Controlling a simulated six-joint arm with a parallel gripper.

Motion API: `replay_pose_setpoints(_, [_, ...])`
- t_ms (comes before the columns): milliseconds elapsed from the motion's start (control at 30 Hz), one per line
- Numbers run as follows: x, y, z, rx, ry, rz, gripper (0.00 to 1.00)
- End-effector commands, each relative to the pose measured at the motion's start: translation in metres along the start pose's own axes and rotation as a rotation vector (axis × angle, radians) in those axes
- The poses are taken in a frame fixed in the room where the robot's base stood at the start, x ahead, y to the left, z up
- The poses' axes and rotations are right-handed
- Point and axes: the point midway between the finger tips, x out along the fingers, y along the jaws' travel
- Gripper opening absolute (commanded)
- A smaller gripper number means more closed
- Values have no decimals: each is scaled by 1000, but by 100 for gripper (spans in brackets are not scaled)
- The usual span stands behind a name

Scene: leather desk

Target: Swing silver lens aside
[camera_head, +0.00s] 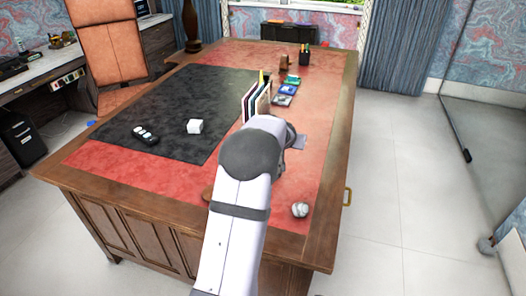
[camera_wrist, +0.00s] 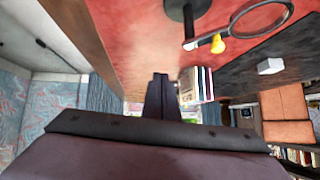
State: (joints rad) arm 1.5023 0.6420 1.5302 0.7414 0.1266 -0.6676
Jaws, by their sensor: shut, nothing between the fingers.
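The lens stands apart from my gripper and hangs over the red and black desk surface. My gripper (camera_wrist: 160,78) is shut and empty, its dark fingers together at the middle of the wrist view, left of and below the lens. In the head view my arm hides the lens and most of my gripper.
Upright folders (camera_head: 256,97) stand mid-desk beyond my arm. A white cube (camera_head: 195,126) and a black remote-like object (camera_head: 145,135) lie on the dark mat (camera_head: 180,95). A round grey object (camera_head: 300,210) sits near the right front.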

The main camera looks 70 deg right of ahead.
Motion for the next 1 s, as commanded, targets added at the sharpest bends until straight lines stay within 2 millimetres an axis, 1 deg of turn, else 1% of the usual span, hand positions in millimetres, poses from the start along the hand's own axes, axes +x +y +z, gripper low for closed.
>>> replay_pose_setpoints(33, [-20,19,-10,4,-50,-14,0])
replay_pose_setpoints(100, [-38,38,-6,5,-128,-45,0])
replay_pose_setpoints(200, [-65,61,2,10,-227,-82,0])
replay_pose_setpoints(300, [-90,79,9,18,-308,-111,0])
replay_pose_setpoints(333, [-94,78,15,23,-330,-128,0])
replay_pose_setpoints(367, [-94,64,27,43,-348,-164,0])
replay_pose_setpoints(400, [-98,53,35,65,-363,-199,0])
replay_pose_setpoints(500, [-107,34,47,106,-390,-263,0])
replay_pose_setpoints(600, [-113,22,52,132,-402,-302,0])
replay_pose_setpoints(833, [-113,17,55,140,-406,-317,0])
replay_pose_setpoints(1000, [-103,14,59,142,-409,-317,0])
